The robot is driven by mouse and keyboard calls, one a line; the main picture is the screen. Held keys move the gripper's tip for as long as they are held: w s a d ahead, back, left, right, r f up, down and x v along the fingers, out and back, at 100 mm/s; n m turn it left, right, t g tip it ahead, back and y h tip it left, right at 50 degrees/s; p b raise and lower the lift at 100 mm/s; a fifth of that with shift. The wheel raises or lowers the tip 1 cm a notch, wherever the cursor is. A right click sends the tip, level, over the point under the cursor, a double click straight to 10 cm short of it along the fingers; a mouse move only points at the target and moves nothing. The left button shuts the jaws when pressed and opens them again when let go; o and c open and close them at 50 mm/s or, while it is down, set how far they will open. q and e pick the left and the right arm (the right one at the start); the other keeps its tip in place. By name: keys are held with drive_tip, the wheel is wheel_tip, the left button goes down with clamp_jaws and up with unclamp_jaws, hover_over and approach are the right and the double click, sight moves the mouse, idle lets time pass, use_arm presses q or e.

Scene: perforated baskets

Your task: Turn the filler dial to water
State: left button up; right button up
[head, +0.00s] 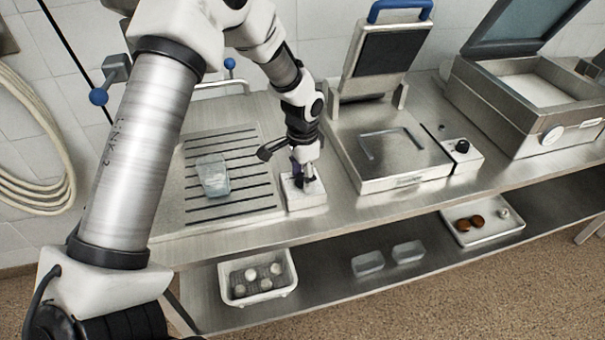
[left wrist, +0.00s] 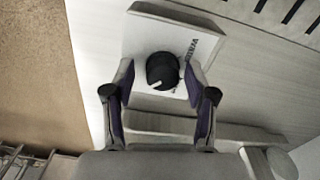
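The filler dial is a round black knob (left wrist: 163,68) on a white box (head: 307,201) at the front edge of the counter. In the left wrist view a pale pointer mark on the knob points to its lower left. Dark lettering is printed on the box beside the knob, too small to read surely. My left gripper (left wrist: 159,82) is open, one finger on each side of the knob, with gaps visible. In the head view my left gripper (head: 304,180) points down over the box and mostly hides the knob. My right gripper is not in view.
A clear container (head: 212,175) stands on the slotted drain grate (head: 232,195) left of the box. A press with a raised lid (head: 390,50) stands to the right. The lower shelf holds a white basket (head: 257,292), clear tubs (head: 368,263) and a tray (head: 490,235).

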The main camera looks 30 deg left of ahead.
use_arm(q)
drive_tip(key=c, duration=0.5)
drive_tip(key=shift+a+f, duration=0.15)
clamp_jaws()
drive_tip(key=n+p, duration=0.2)
drive_tip(key=n, duration=0.1)
drive_tip(key=shift+n, duration=0.3)
drive_tip(key=n+p, duration=0.1)
drive_tip(key=n, duration=0.3)
drive_tip(key=shift+n+p, duration=0.3)
drive_tip(key=shift+p, duration=0.05)
drive_tip(key=n+p, duration=0.2)
drive_tip(key=n, duration=0.3)
drive_tip(key=shift+w+n+p, duration=0.1)
drive_tip(key=shift+n+p, duration=0.55)
drive_tip(key=shift+n, duration=1.75)
